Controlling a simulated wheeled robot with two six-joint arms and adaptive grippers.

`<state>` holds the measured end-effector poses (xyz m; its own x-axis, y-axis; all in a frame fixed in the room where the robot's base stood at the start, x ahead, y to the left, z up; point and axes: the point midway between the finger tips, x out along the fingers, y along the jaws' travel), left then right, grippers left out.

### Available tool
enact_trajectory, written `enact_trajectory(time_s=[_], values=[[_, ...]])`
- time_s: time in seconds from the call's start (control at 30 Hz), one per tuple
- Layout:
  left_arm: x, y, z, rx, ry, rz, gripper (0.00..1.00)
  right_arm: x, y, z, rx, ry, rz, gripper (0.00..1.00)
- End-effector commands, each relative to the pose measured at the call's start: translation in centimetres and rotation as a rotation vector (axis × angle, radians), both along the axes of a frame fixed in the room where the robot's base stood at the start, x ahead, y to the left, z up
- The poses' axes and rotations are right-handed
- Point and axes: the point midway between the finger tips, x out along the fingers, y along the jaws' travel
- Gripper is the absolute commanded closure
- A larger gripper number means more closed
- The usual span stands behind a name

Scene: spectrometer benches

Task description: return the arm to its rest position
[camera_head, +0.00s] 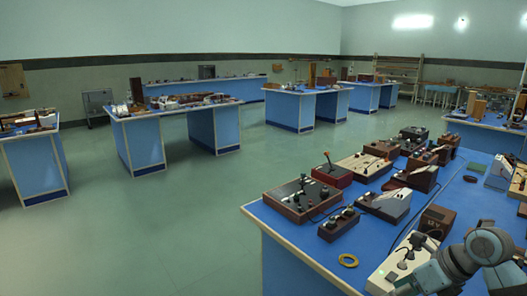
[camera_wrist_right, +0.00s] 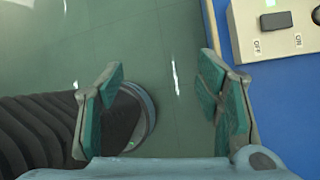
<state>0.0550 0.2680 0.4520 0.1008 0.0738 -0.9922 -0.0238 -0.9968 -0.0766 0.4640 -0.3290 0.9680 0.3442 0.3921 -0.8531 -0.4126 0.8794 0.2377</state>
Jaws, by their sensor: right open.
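My right arm, with a grey rounded joint (camera_head: 484,247), shows at the bottom right of the head view, in front of the near blue bench (camera_head: 300,236). In the right wrist view my right gripper (camera_wrist_right: 161,64) is open, with its two teal-padded fingers spread wide and nothing between them. Green floor shows beyond the gap. The blue bench top (camera_wrist_right: 285,100) and its pale edge lie to the right of the fingers. My left gripper is not in view.
A pale switch box (camera_wrist_right: 262,42) marked OFF and ON sits on the bench beside the right finger. Open floor (camera_head: 190,220) lies to the left, with other benches behind.

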Motion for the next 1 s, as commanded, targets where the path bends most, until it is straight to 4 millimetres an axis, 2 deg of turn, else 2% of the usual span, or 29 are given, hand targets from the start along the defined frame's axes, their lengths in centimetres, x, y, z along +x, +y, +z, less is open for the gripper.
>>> enact_trajectory(time_s=[0.17, 0.27, 0.33, 0.37, 0.4, 0.47, 0.53, 0.6, 0.67, 0.7, 0.77, 0.8, 0.87, 0.9, 0.97, 1.0], values=[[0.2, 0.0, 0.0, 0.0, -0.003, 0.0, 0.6, 0.7, 4.5, -2.3, 0.272, 0.013, -0.012, 0.41], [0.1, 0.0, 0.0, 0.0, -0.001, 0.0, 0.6, 1.4, 7.9, -3.8, 0.543, 0.033, -0.084, 0.41], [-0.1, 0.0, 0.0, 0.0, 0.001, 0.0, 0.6, 2.4, 10.3, -5.8, 0.876, 0.078, -0.261, 0.41], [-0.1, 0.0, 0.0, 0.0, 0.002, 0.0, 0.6, 3.1, 10.5, -7.2, 1.049, 0.108, -0.4, 0.41], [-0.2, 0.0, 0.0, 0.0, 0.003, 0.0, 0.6, 3.9, 9.7, -9.4, 1.222, 0.138, -0.589, 0.41], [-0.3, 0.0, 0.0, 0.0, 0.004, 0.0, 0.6, 4.2, 8.0, -12.9, 1.387, 0.175, -0.837, 0.41], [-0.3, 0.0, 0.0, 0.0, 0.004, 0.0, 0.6, 3.4, 5.8, -17.6, 1.507, 0.219, -1.109, 0.41], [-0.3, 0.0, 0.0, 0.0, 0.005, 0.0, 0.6, 1.7, 4.0, -22.4, 1.575, 0.257, -1.358, 0.41], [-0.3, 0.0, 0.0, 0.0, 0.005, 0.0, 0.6, -0.4, 2.8, -26.3, 1.603, 0.286, -1.551, 0.41], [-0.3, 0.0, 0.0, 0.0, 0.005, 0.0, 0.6, -2.0, 2.1, -28.8, 1.61, 0.303, -1.676, 0.41], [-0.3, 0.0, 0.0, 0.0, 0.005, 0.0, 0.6, -4.7, 1.3, -32.4, 1.606, 0.329, -1.858, 0.41], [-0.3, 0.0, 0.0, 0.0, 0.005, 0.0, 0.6, -6.8, 1.0, -34.7, 1.595, 0.346, -1.976, 0.41], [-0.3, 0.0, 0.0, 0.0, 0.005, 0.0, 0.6, -10.1, 0.7, -37.9, 1.566, 0.369, -2.147, 0.41], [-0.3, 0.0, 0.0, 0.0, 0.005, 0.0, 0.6, -12.4, 0.6, -39.9, 1.538, 0.383, -2.258, 0.41], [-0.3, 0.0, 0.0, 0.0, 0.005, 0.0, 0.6, -16.2, 0.7, -42.6, 1.487, 0.403, -2.42, 0.41], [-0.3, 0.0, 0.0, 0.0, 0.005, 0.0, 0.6, -18.8, 0.9, -44.2, 1.445, 0.416, -2.524, 0.41]])
